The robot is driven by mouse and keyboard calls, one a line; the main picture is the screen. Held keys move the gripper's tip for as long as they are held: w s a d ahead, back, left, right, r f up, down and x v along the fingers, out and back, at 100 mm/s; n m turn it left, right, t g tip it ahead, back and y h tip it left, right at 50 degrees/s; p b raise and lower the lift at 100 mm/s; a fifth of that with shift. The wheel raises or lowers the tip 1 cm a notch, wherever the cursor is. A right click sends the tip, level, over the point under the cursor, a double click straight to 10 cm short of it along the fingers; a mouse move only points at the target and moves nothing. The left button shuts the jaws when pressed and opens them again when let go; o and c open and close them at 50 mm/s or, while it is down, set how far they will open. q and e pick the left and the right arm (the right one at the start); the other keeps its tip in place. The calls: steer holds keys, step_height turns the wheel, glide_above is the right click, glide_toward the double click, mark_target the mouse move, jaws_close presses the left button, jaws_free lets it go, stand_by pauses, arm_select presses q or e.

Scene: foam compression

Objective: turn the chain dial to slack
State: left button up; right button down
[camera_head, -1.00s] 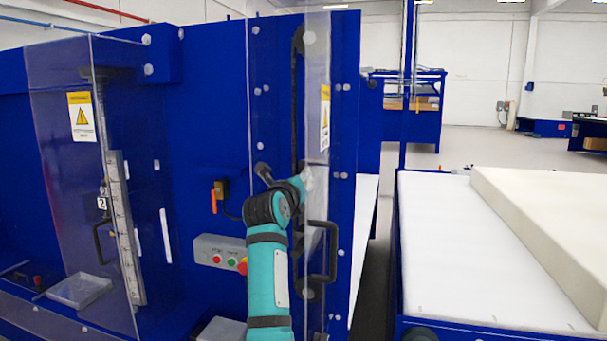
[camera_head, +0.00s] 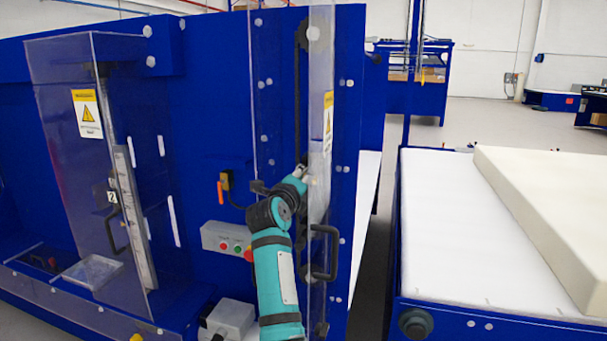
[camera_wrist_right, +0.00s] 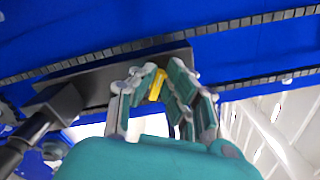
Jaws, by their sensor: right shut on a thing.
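My right gripper (camera_wrist_right: 157,88) shows in the right wrist view with its two fingers closed around a small yellow piece (camera_wrist_right: 156,86), which looks like the grip of the chain dial. The piece sits against a dark grey plate (camera_wrist_right: 122,77) beside the black chain (camera_wrist_right: 235,24). In the head view my right gripper (camera_head: 304,172) is at the chain side of the blue machine, by the clear guard. My own wrist hides the dial there, so its setting cannot be read. My left gripper is not in view.
A clear guard (camera_head: 322,110) with a black handle (camera_head: 330,250) stands close beside my right arm. A grey button box (camera_head: 215,238) and an orange-handled switch (camera_head: 221,190) are left of it. A cream foam block (camera_head: 555,205) lies on the white table (camera_head: 450,220) at right.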

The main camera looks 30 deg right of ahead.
stand_by(0.3)
steer(key=c, duration=1.4)
jaws_free()
step_height(320, 180, up, 10)
